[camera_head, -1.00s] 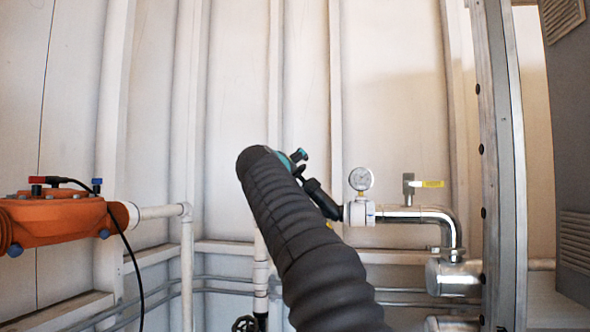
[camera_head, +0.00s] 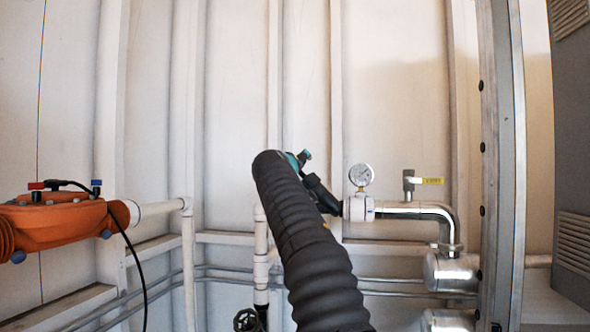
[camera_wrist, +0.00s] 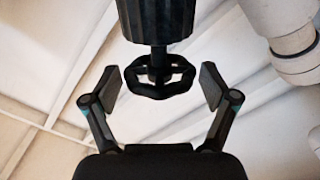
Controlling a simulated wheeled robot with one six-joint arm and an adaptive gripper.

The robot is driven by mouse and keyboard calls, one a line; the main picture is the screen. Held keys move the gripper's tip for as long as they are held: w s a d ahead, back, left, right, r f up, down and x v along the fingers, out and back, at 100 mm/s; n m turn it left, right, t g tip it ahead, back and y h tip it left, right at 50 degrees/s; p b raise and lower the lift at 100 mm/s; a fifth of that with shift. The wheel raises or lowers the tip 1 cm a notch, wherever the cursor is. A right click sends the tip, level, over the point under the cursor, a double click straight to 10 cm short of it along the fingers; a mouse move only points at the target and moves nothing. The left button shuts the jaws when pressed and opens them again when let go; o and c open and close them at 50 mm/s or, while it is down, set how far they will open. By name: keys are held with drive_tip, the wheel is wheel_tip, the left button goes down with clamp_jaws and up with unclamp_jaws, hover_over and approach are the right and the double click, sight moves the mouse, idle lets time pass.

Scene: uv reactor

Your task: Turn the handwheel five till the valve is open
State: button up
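A black handwheel (camera_wrist: 160,78) with a lobed rim shows in the wrist view, below a thick black cylinder (camera_wrist: 156,18) on a short stem. My gripper (camera_wrist: 160,89) is open, with one finger pad to the left of the wheel and one to the right. Gaps show between the pads and the rim; the depth between them is hard to judge. In the head view my dark sleeved arm hides most of the gripper. A dark handwheel (camera_head: 247,320) shows low on a white pipe there; I cannot tell if it is the same wheel. No number is legible.
An orange unit (camera_head: 62,222) with a black cable is at left. A grey cabinet (camera_head: 572,150) stands at far right.

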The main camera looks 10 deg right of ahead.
drive_tip(key=c, duration=0.5)
drive_tip(key=shift+d, duration=0.1)
drive_tip(key=shift+n+g+y+p, duration=0.3)
drive_tip(key=shift+n+y, duration=0.2)
drive_tip(key=shift+y, duration=0.4)
drive_tip(key=o, duration=1.1)
